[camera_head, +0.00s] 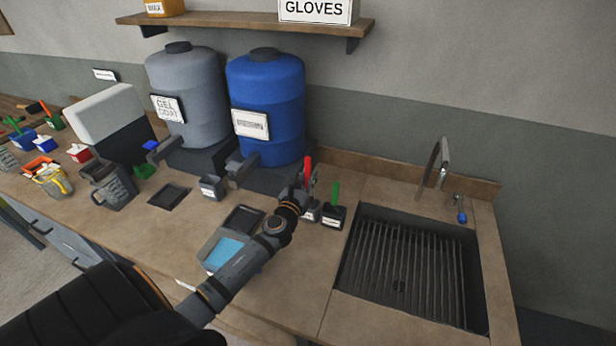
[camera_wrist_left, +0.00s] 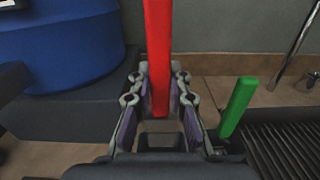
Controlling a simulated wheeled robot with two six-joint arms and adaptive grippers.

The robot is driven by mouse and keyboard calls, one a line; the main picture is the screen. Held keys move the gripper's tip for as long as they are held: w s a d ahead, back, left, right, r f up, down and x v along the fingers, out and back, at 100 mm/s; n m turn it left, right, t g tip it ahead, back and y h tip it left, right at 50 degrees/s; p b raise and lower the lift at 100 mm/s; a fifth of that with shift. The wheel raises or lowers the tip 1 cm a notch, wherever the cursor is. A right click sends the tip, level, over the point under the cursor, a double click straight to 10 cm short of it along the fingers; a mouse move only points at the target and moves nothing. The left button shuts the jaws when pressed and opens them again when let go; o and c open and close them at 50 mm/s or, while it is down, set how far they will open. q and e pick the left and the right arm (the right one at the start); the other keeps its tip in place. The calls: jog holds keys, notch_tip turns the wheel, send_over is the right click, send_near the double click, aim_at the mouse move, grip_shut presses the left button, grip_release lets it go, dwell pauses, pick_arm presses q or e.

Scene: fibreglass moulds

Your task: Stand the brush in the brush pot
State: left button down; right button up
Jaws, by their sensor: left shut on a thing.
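A brush with a red handle (camera_head: 308,168) stands upright in my left gripper (camera_head: 309,186), which is shut on it. In the left wrist view the red handle (camera_wrist_left: 158,50) rises between the two fingers (camera_wrist_left: 160,95). A small dark pot with a white label (camera_head: 311,214) is just below the gripper, partly hidden by my arm. The brush's lower end is hidden, so I cannot tell whether it is inside this pot. Just right of it, a second dark labelled pot (camera_head: 333,217) holds a green-handled tool (camera_head: 335,191), also seen in the left wrist view (camera_wrist_left: 238,105). My right gripper is not in view.
A sink with a ribbed floor (camera_head: 410,262) and a tap (camera_head: 436,165) lie to the right. Blue (camera_head: 267,95) and grey (camera_head: 187,95) drums stand behind. A scale (camera_head: 227,252) lies under my forearm. A jug (camera_head: 110,184) and several small pots crowd the left.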

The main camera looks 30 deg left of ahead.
pick_arm(q)
notch_tip(320, 180, down, 2)
jog(key=shift+f+b, duration=0.1)
jog(key=shift+b, duration=0.6)
notch_tip(320, 180, down, 4)
jog(key=b, duration=0.3)
jog(key=shift+f+b, duration=0.1)
jog(key=shift+b, duration=0.3)
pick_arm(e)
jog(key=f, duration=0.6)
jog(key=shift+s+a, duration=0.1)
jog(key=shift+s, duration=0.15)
pick_arm(q)
jog(key=c, duration=1.2)
grip_release()
jog(key=shift+s, duration=0.1)
jog(key=v, duration=1.1)
jog(key=shift+s, duration=0.35)
